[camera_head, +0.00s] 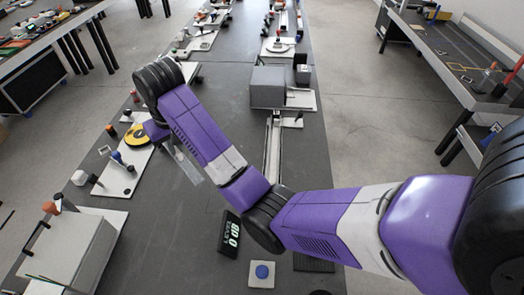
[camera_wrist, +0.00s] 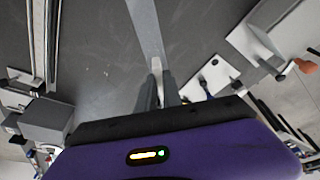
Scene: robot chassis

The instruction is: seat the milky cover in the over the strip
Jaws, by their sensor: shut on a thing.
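The milky cover, a long pale translucent strip, shows in the head view (camera_head: 189,167) below my gripper (camera_head: 170,147). In the wrist view the cover (camera_wrist: 146,28) runs from the fingers up to the top edge. My gripper (camera_wrist: 158,88) is shut on it and holds it over the dark bench; how high I cannot tell. A long, narrow, light-edged channel (camera_head: 273,148) lies on the bench to the right of the cover, apart from it. It also shows at the left of the wrist view (camera_wrist: 37,40). The strip inside is too small to make out.
A grey box (camera_head: 267,86) stands at the channel's far end. A yellow round thing (camera_head: 137,135) on a pale board lies left of my gripper. A black display (camera_head: 230,233) and a blue button (camera_head: 262,271) are nearer. Bench between cover and channel is mostly clear.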

